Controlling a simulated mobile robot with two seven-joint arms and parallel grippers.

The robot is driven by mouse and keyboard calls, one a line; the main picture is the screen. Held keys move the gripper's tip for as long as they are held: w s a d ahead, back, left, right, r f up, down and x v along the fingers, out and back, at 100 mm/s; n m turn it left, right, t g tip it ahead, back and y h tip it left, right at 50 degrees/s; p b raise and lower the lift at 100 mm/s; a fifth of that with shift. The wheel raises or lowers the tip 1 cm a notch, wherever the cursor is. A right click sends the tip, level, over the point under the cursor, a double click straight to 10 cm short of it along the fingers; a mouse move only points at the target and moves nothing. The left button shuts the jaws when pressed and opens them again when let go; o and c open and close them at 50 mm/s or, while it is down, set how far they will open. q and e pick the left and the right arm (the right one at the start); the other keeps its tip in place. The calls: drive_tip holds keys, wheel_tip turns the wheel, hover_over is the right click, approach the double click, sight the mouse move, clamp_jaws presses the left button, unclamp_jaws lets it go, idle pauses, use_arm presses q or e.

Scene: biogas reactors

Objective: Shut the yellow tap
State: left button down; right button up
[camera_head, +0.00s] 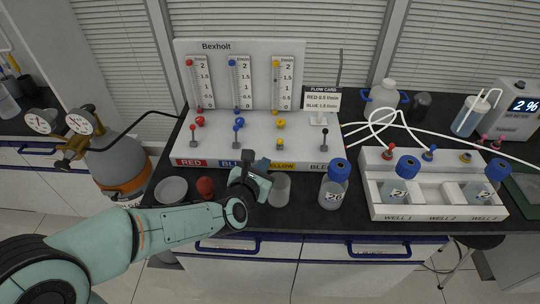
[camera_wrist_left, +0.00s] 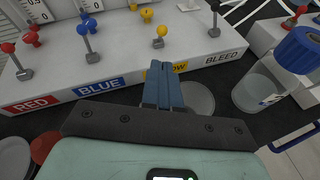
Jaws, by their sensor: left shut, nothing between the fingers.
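The yellow tap (camera_head: 280,144) is a small yellow-tipped lever on the sloping front of the white Bexholt panel, above the YELLOW label. It also shows in the left wrist view (camera_wrist_left: 159,36), where it looks shorter than the red and blue levers. A round yellow knob (camera_head: 281,124) sits behind it. My left gripper (camera_head: 260,165) is in front of the panel's lower edge, apart from the tap. In the left wrist view its blue fingers (camera_wrist_left: 163,86) are together and empty, covering part of the YELLOW label. My right gripper is not in view.
The red tap (camera_head: 193,136), blue tap (camera_head: 236,136) and black bleed tap (camera_head: 324,141) share the panel. A clear beaker (camera_head: 279,188) and a blue-capped bottle (camera_head: 334,186) stand near my left gripper. A red object (camera_head: 205,187) stands left. The white well rack (camera_head: 425,210) is right.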

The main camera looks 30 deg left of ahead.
sight(280, 143)
use_arm(q)
drive_tip(key=p+x, duration=0.1)
drive_tip(key=x, duration=0.8)
drive_tip(key=shift+w+f, duration=0.15)
drive_tip(key=shift+w, duration=0.15)
drive_tip(key=shift+w+a+r+g+p, duration=0.15)
drive_tip(key=shift+r+g+p, duration=0.15)
drive_tip(key=shift+p, duration=0.4)
